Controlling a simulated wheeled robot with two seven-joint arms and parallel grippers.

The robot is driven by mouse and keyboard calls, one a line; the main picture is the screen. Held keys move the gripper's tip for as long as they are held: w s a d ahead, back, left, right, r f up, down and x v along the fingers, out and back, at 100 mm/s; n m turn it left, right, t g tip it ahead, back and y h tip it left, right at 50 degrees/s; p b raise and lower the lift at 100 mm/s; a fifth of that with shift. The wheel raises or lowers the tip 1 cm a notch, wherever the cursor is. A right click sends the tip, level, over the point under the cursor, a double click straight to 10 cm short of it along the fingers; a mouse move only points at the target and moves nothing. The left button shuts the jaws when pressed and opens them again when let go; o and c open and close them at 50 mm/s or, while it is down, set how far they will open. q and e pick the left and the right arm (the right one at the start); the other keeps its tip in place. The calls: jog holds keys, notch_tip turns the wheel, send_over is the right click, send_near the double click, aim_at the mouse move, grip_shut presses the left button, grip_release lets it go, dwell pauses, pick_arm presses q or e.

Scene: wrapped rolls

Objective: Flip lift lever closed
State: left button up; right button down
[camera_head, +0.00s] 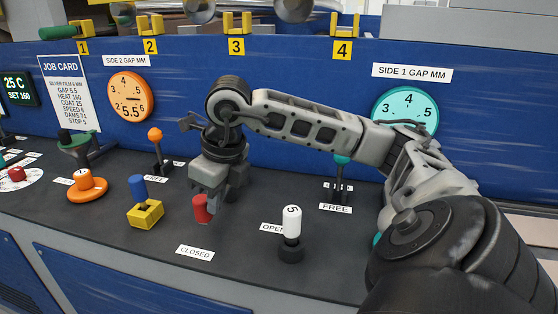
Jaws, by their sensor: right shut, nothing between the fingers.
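My right arm reaches in from the right, and its gripper (212,195) points down over the black panel. It is shut, its fingers beside a red handle (201,210). I cannot tell whether they touch it. The red handle is likely the lift lever's grip; its lower part and pivot are hidden or unclear. A CLOSED label (195,252) lies in front of the handle, towards the panel's front edge. An OPEN label (270,228) lies to its right, partly covered by a white knob marked 5 (292,222). My left gripper is not in view.
A yellow block with a blue knob (145,213) and an orange dial (88,186) stand left of the gripper. An orange-tipped lever (155,135) stands behind. A FREE label (335,208) lies under my arm. A blue wall (310,75) with gauges rises behind.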

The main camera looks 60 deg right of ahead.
jog(key=shift+w+a, duration=0.3)
jog(key=shift+w, duration=0.1)
dwell(0.3)
jog(key=shift+s, duration=0.15)
jog(key=s+r, duration=0.6)
jog(key=r, duration=0.3)
jog(key=shift+d+r, duration=0.35)
jog(key=shift+d, duration=0.1)
